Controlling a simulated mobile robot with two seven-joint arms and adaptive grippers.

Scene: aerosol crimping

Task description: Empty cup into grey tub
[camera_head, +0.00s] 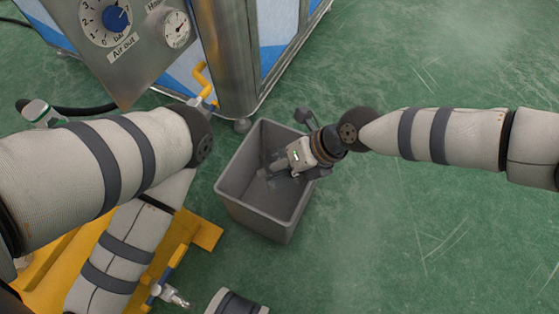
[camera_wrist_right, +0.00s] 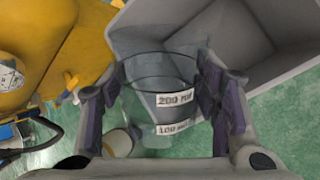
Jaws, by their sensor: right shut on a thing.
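The grey tub (camera_head: 287,216) stands open on the green floor, and its grey walls also fill the top right of the right wrist view (camera_wrist_right: 265,80). My right gripper (camera_head: 272,168) is over the tub's opening. It is shut on a clear cup (camera_wrist_right: 165,75), which sits between its two purple-padded fingers. The cup carries white labels, one reading 200 and one 100. In the head view the cup shows only faintly against the tub, and I cannot tell its tilt or whether it holds liquid. My left arm is folded at the left, its gripper out of frame.
A metal machine with an Air out dial (camera_head: 105,20) and a gauge (camera_head: 177,28) stands behind the tub. A yellow frame (camera_head: 205,236) with a valve fitting (camera_head: 170,292) is at lower left. A grey-white cylinder (camera_head: 236,303) is at the bottom. Floor at right is clear.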

